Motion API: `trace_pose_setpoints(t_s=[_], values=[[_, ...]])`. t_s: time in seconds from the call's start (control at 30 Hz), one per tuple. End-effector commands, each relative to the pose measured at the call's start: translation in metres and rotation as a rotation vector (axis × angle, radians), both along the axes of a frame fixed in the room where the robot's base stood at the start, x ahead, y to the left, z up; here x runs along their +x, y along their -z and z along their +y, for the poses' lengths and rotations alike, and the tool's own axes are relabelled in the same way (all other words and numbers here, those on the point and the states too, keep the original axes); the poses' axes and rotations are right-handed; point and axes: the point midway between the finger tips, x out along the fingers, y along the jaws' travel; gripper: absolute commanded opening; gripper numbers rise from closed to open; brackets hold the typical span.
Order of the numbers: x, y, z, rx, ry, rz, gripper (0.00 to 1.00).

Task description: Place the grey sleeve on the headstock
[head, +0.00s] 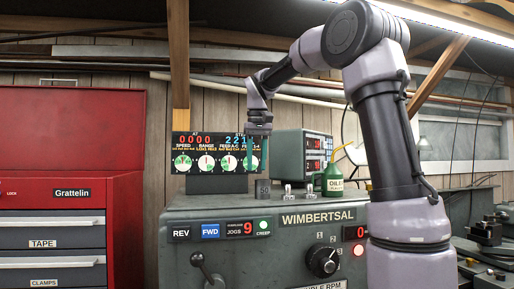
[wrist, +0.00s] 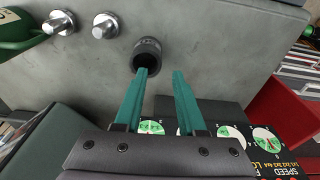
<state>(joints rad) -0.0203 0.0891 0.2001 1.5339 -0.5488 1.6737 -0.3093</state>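The grey sleeve (head: 263,189) is a short dark ring. It stands upright on the top of the grey headstock (head: 215,204), near its back edge. In the wrist view the sleeve (wrist: 148,47) shows its open bore, just beyond the left fingertip, on the bare headstock top (wrist: 215,50). My gripper (head: 257,169) points down above the sleeve, apart from it. In the wrist view its two teal fingers (wrist: 159,72) are spread with nothing between them. The left fingertip overlaps the sleeve's lower rim in that view.
Two silver knobs (wrist: 82,24) and a green oil bottle (head: 333,179) stand on the headstock beside the sleeve. A digital readout (head: 213,153) is behind the gripper, and a grey box (head: 288,152) stands to its right. A red tool cabinet (head: 75,190) is at left.

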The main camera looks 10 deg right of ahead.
Motion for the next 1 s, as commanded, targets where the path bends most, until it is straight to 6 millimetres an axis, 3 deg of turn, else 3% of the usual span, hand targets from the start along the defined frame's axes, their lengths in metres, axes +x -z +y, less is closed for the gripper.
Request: trace_pose_setpoints(t_s=[0.1,0.23,0.4,0.53,0.77,1.0], values=[[-0.003,-0.026,0.000,0.001,0.000,-0.004,0.39],[-0.005,-0.046,0.000,0.000,-0.001,-0.002,0.39],[-0.010,-0.059,0.000,0.000,0.000,-0.004,0.39],[-0.031,-0.059,-0.006,0.006,0.009,-0.033,0.39],[-0.114,-0.025,-0.029,0.076,0.090,-0.176,0.39],[-0.196,0.041,-0.049,0.215,0.239,-0.346,0.39]])
